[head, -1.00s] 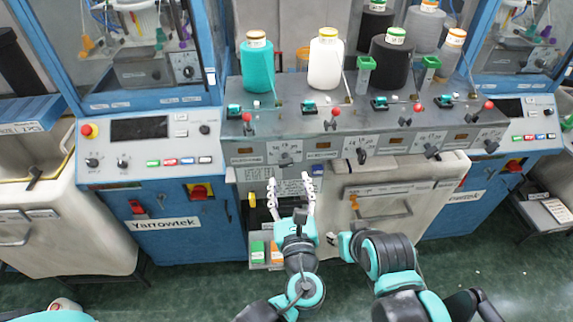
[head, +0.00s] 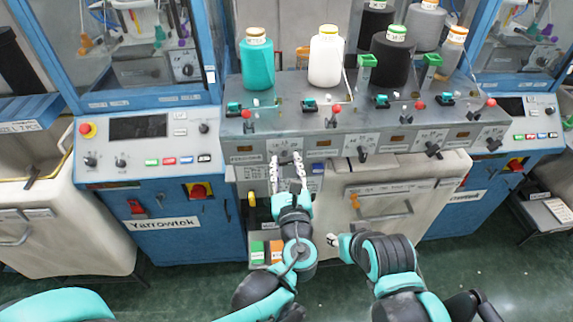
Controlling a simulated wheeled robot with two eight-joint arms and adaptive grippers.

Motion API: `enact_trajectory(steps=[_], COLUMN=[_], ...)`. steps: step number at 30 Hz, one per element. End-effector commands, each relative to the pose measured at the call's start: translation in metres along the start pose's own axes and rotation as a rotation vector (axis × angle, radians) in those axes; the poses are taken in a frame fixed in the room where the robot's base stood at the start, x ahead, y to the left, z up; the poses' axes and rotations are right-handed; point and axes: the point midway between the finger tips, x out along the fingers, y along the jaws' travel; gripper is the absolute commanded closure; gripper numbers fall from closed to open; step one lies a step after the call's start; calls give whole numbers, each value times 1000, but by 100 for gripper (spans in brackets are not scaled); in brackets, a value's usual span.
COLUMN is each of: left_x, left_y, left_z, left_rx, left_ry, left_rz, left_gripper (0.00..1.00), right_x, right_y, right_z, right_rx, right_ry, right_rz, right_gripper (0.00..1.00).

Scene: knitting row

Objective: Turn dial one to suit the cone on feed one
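The teal cone (head: 257,65) stands upright at the left end of the grey feed unit, above the leftmost dial (head: 285,157) on its front panel. My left gripper (head: 285,160) is raised to that dial, its two pale fingers apart, one on each side of it. I cannot tell whether the fingers touch the dial. The dial's pointer and scale are too small and partly covered to read. My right gripper (head: 333,240) is low in front of the cream cabinet, mostly hidden by its own arm; its finger state is unclear.
A white cone (head: 326,62), a black cone (head: 391,65) and others stand further right. More dials, such as the second dial (head: 362,153), line the panel. Levers with red knobs (head: 420,105) stick up above it. The cream cabinet (head: 400,180) lies below.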

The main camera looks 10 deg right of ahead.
Motion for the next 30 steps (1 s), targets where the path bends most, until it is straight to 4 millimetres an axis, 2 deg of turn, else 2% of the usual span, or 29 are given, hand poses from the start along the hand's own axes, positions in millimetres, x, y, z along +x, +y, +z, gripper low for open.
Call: enact_trajectory(steps=[11, 30], left_x=[0, 0], left_y=[0, 2], left_z=[0, -1], left_rx=[-75, -544], left_ry=[0, 1], left_rz=[0, 1], left_gripper=[95, 95], right_x=[1, 4], right_y=[0, 0], right_z=[0, 3], right_rx=[0, 0], right_ry=[0, 0], right_rz=[0, 0], right_gripper=[60, 60])
